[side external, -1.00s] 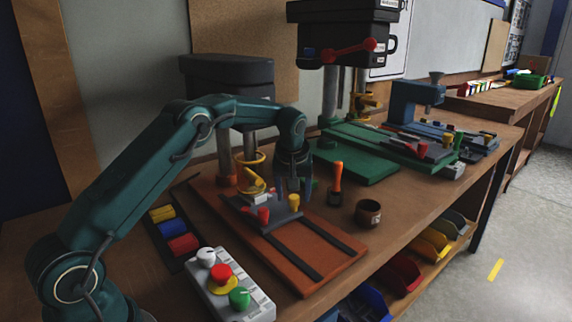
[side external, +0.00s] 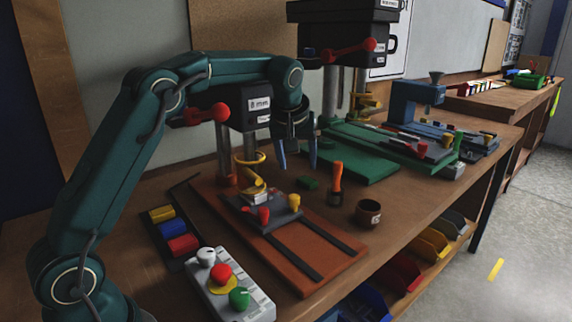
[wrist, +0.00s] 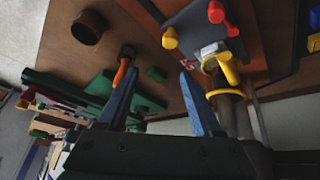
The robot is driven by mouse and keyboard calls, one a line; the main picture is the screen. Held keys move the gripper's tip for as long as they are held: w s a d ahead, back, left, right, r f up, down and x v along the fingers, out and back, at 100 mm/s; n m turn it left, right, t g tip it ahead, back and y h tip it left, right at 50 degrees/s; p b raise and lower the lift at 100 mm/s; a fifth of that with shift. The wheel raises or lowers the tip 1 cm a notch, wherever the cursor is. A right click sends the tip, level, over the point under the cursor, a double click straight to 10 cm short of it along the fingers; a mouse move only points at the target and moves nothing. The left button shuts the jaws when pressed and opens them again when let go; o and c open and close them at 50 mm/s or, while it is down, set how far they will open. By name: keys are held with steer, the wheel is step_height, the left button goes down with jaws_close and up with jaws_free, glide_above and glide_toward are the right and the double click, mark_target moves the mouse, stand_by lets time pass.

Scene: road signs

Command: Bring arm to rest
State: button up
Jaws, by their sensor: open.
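My gripper (side external: 297,155) is open and empty, its two blue fingers pointing down. In the side external view it hangs in the air above the workbench, behind the orange-handled tool (side external: 336,184) and to the right of the yellow coil (side external: 250,173). In the wrist view my gripper (wrist: 156,100) shows both fingers spread apart, with nothing between them. The orange-handled tool (wrist: 121,72) shows beyond the left finger, and the yellow coil (wrist: 222,72) beyond the right finger. The arm is raised and bent, reaching over the bench.
A drill press on a red-brown base (side external: 305,255) stands below and beside my gripper. A brown cup (side external: 368,213) and a button box (side external: 229,285) stand on the bench. A second machine with a green base (side external: 358,165) is to the right. Colored bins (side external: 400,270) sit underneath.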

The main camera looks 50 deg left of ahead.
steer(key=s+d+r+m+t+h, duration=0.1)
steer(key=s+d+r+m, duration=0.1)
steer(key=s+d+r, duration=0.3)
steer(key=s+d+r+m+t, duration=0.1)
steer(key=s+d+r, duration=0.15)
steer(key=s, duration=0.55)
steer(key=s+d+f+m, duration=0.1)
steer(key=s+f+m, duration=0.1)
steer(key=s, duration=0.2)
steer(key=s+d+f+m+h, duration=0.1)
steer(key=s+d+f+m, duration=0.1)
steer(key=s, duration=0.3)
steer(key=s+d+f+m+g+h, duration=0.1)
steer(key=s+f, duration=0.3)
steer(key=shift+s+d+m, duration=0.2)
steer(key=shift+d+m, duration=0.05)
steer(key=shift+m, duration=0.15)
steer(key=shift+f, duration=0.1)
